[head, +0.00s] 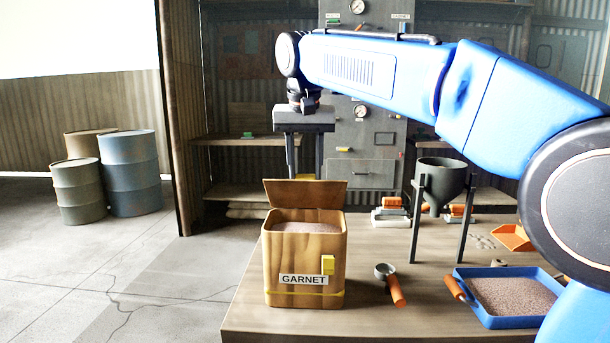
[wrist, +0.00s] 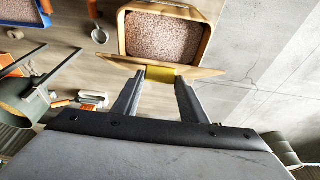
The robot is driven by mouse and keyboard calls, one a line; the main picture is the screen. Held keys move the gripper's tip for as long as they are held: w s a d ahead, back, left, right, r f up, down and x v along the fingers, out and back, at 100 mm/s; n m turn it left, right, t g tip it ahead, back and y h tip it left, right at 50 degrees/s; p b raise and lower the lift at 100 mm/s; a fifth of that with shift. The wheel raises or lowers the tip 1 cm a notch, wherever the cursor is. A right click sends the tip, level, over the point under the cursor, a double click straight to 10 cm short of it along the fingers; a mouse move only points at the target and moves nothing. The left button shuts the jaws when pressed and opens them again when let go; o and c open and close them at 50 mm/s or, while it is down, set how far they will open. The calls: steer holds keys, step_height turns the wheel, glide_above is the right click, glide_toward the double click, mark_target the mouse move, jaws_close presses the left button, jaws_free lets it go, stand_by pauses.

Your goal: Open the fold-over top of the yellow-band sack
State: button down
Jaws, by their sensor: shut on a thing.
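The yellow-band sack (head: 290,250) is a tan, box-shaped bag marked GARNET, standing upright at the table's front left. A thin yellow band (head: 285,292) runs round its lower part. Its fold-over top (head: 305,192) stands up at the far rim, and reddish grain (head: 305,227) shows inside. The wrist view also shows the grain (wrist: 165,37) and the raised flap (wrist: 205,72). My gripper (wrist: 160,80) is behind the flap, shut on its yellow tab (wrist: 160,73). In the head view the flap hides the fingertips. A yellow piece (head: 328,265) is on the sack's front.
On the table (head: 370,322) are a scoop (head: 397,290), a blue tray (head: 490,318) of grain and a dark funnel (head: 440,180) on a stand. A grey cabinet (head: 372,140) stands behind. Drums (head: 130,170) stand at left. Floor left of the table is clear.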

mark_target(306, 195)
steer(key=w, duration=0.1)
steer(key=w+r, duration=0.1)
steer(key=w, duration=0.1)
steer(key=shift+w+d+r, duration=0.1)
steer(key=shift+w+r, duration=0.05)
steer(key=shift+w, duration=0.45)
steer(key=shift+w+r, duration=0.1)
steer(key=shift+w, duration=0.5)
steer(key=c, duration=1.1)
jaws_free()
